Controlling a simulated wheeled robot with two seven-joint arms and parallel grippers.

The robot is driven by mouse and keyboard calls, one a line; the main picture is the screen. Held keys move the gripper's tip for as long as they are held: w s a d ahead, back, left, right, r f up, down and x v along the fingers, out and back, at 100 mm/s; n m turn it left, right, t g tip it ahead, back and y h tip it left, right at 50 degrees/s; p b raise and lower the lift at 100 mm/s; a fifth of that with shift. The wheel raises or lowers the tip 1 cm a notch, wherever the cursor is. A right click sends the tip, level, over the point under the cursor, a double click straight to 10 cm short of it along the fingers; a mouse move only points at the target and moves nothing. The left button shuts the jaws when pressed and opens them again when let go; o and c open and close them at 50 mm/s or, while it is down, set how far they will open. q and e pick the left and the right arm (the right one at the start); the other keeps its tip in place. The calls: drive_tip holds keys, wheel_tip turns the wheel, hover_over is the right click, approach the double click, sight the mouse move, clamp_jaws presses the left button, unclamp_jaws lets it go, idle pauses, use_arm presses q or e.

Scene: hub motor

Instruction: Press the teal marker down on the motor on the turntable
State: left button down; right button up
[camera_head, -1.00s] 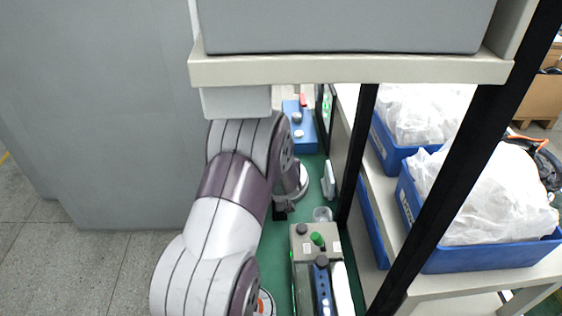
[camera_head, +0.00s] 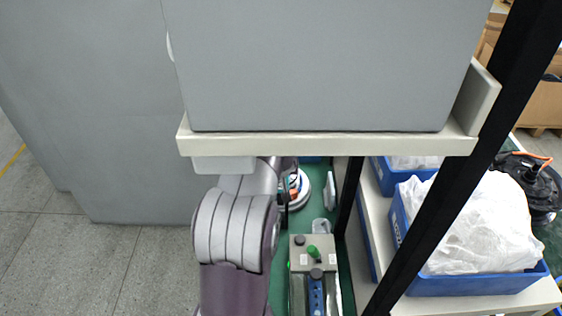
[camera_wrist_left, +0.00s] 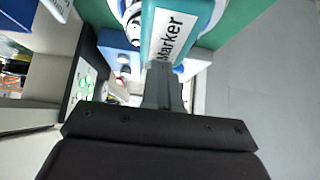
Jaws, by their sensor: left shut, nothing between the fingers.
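The teal marker (camera_wrist_left: 178,32), a block with a white "Marker" label, is at the top of the left wrist view. Its far end is cut off by the frame. My left gripper (camera_wrist_left: 161,72) is shut and empty, with its fingertips at the near edge of the marker; I cannot tell whether they touch. White round parts show around the marker, but the motor itself is mostly hidden. In the head view a round white turntable (camera_head: 304,190) with coloured parts on top shows just right of my left arm. The left gripper is hidden there, and my right gripper is not in view.
A shelf (camera_head: 330,144) carrying a large grey box (camera_head: 320,65) overhangs the arm. A control box with a green knob (camera_head: 312,252) stands on the green bench. A black post (camera_head: 470,170) and blue bins (camera_head: 480,285) with white bags are at the right.

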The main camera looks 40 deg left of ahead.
use_arm(q)
drive_tip(key=shift+w+a+f+b, duration=0.1)
drive_tip(key=shift+w+f+b, duration=0.05)
drive_tip(key=shift+f, duration=0.25)
drive_tip(key=shift+w+a+f+b, duration=0.1)
drive_tip(key=shift+f+b, duration=0.05)
drive_tip(key=shift+f, duration=0.25)
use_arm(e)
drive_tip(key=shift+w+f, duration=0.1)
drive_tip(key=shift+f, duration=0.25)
use_arm(q)
drive_tip(key=shift+s+d+f, duration=0.15)
drive_tip(key=shift+f, duration=0.1)
